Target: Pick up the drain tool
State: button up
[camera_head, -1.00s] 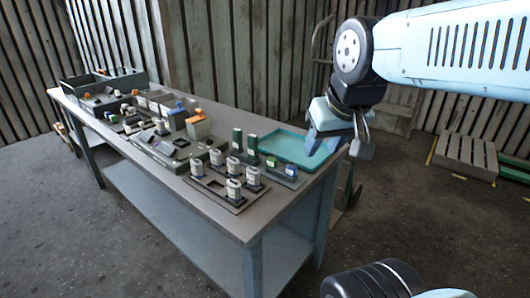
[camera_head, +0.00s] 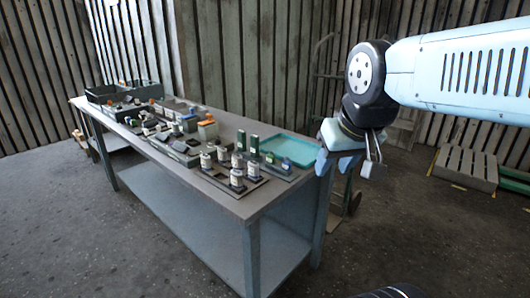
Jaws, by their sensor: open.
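I cannot make out which small item on the workbench (camera_head: 262,222) is the drain tool. The bench top holds several small parts, bottles and trays. My gripper (camera_head: 345,160) is at the right of the picture, near the right end of the bench and the teal tray (camera_head: 293,150). Its blue fingers point down and hold nothing that I can see. It looks apart from the bench items.
Several white bottles (camera_head: 237,178) stand in a dark rack at the front of the bench. Two green blocks (camera_head: 254,145) stand behind them. Dark bins (camera_head: 110,95) sit at the far left end. A wooden pallet (camera_head: 466,165) lies on the floor at right.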

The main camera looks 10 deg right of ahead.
aim_at(254, 148)
jog(key=u, duration=0.2)
jog(key=i, duration=0.9)
jog(key=z, duration=0.1)
